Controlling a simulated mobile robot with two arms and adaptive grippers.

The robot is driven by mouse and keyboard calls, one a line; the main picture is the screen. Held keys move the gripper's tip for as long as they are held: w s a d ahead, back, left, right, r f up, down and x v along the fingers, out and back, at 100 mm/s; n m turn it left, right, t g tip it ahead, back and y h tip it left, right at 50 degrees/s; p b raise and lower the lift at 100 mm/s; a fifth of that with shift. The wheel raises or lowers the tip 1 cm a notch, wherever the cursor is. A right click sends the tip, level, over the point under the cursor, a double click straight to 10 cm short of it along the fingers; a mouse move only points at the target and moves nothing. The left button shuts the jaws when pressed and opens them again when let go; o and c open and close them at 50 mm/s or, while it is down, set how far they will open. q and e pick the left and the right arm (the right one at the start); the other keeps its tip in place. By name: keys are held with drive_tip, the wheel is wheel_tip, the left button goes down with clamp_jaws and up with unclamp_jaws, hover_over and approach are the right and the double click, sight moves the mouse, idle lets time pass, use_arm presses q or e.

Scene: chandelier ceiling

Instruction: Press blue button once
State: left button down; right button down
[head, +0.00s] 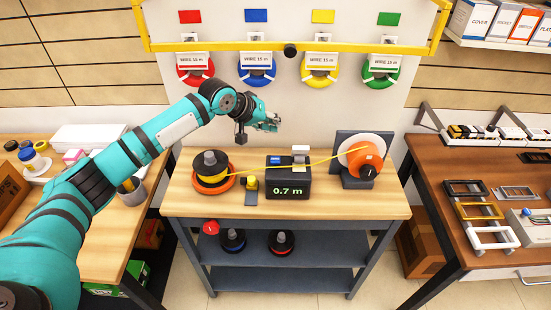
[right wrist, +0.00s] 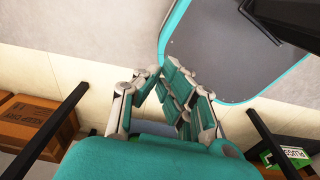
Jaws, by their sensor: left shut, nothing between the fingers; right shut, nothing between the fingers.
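A small blue patch (head: 275,161), which looks like the blue button, is on top of the black meter (head: 288,184) on the middle workbench. The meter's display reads 0.7 m. My left gripper (head: 275,124) is shut and empty, above and behind the meter and apart from it. My right gripper (right wrist: 160,72) is shut and empty in the right wrist view, over the floor area. The blue button does not show in that view.
A yellow wire runs over the meter between a spool stack (head: 212,172) at left and an orange-white reel (head: 362,157) at right. A yellow rail (head: 220,46) and coloured wire coils are behind. Side tables (head: 480,255) flank the workbench (head: 240,205).

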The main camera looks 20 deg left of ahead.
use_arm(q)
drive_tip(key=b, duration=0.7)
hover_over(273, 157)
drive_tip(key=shift+d+f, duration=0.1)
drive_tip(key=shift+f, duration=2.95)
drive_tip(key=shift+s+f+b, duration=0.1)
drive_tip(key=shift+f+b, duration=0.3)
drive_tip(key=shift+f, duration=0.9)
drive_tip(key=shift+f, duration=0.15)
drive_tip(key=shift+f, duration=0.25)
